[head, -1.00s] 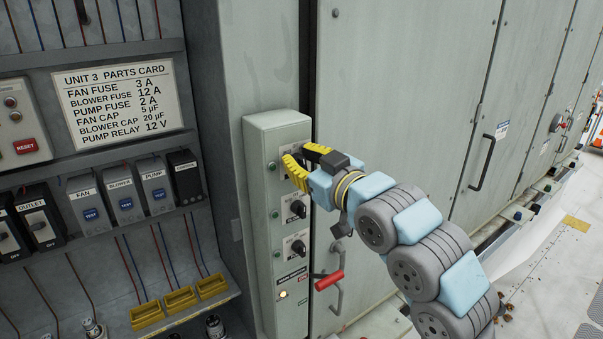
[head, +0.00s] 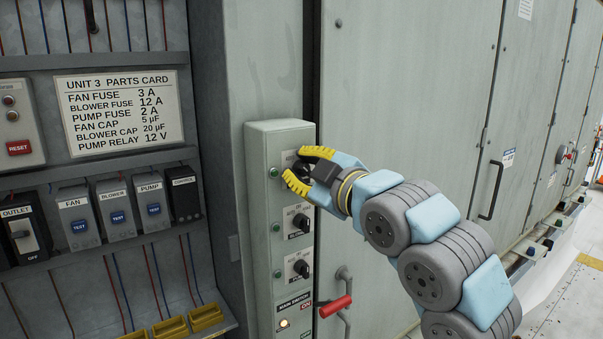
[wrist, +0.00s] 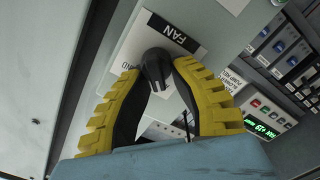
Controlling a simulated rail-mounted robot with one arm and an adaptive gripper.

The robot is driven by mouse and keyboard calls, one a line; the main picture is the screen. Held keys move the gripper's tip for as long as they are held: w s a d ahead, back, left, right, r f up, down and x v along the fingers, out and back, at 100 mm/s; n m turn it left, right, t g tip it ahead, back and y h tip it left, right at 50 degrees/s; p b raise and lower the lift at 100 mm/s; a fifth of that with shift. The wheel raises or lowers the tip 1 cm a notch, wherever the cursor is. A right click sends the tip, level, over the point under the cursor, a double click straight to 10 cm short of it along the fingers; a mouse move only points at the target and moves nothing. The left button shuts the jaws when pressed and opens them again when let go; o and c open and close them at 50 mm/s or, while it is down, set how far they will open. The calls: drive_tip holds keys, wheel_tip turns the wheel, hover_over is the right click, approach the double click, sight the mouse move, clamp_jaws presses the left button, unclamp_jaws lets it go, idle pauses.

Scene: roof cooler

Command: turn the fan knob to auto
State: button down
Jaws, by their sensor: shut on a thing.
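The fan knob (wrist: 156,66) is black and sits on a white plate (wrist: 128,45) beside a black FAN label (wrist: 172,34), which appears turned nearly upside down in the wrist view. My gripper (wrist: 156,74) has yellow ribbed fingers, and its two tips are shut on the fan knob from both sides. In the head view my gripper (head: 296,168) is at the top of the narrow grey switch box (head: 261,225) and hides most of the fan knob. The plate's position words are mostly covered or unreadable, so I cannot tell where the knob points.
Two more knobs sit below, a middle one (head: 301,222) and a lower one (head: 301,268). A red-handled lever (head: 335,306) is beside the box near the bottom. An open cabinet with a parts card (head: 120,112) and modules (head: 116,205) is at left.

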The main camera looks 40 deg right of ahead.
drive_tip(key=shift+f, duration=0.15)
drive_tip(key=c, duration=0.8)
unclamp_jaws()
drive_tip(key=shift+s, duration=0.7)
drive_tip(key=s+a, duration=0.1)
drive_tip(key=s, duration=0.9)
drive_tip(key=shift+s+a, duration=0.2)
drive_tip(key=shift+a, duration=0.15)
